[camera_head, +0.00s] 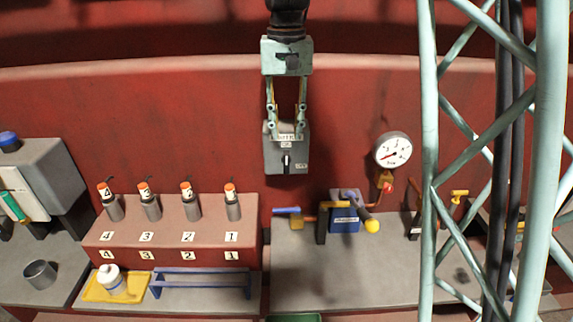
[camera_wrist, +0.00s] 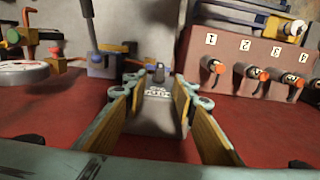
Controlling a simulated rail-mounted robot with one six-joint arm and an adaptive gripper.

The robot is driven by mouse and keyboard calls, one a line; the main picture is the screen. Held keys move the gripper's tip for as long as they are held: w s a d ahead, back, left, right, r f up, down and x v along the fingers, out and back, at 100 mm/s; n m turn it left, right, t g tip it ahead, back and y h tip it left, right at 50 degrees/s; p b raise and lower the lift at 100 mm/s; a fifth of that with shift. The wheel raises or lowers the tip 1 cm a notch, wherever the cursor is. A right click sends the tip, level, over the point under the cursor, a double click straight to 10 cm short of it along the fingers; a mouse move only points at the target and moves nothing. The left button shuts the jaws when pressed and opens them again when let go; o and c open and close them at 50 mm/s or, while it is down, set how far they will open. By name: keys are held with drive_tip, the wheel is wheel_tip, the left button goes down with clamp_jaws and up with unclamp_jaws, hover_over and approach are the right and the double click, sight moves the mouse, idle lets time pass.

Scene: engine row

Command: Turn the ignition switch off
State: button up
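The ignition switch is a grey box (camera_head: 286,160) on the red wall, with white labels and a small dark upright lever (camera_head: 287,162) low on its face. My gripper (camera_head: 286,134) hangs pointing down over the upper part of the box, its two fingers spread and nothing between them. In the wrist view my open gripper (camera_wrist: 157,88) has the box (camera_wrist: 155,115) between its fingers, with the knob (camera_wrist: 158,73) just beyond the fingertips. The lever looks apart from the fingers. The small labels are too blurred to read for the switch setting.
A round gauge (camera_head: 393,150) is on the wall to the right. Below are a blue block (camera_head: 345,219) with handles and a pink stepped block (camera_head: 170,235) with several numbered orange-tipped cylinders. A pale lattice column (camera_head: 430,160) stands at right. The wall left of the switch is clear.

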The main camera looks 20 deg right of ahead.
sight(287, 173)
wheel_tip(287, 173, down, 12)
drive_tip(key=shift+f+b, duration=0.15)
drive_tip(key=shift+b, duration=0.25)
idle(0.3)
drive_tip(key=shift+c, duration=0.7)
drive_tip(key=c, duration=0.7)
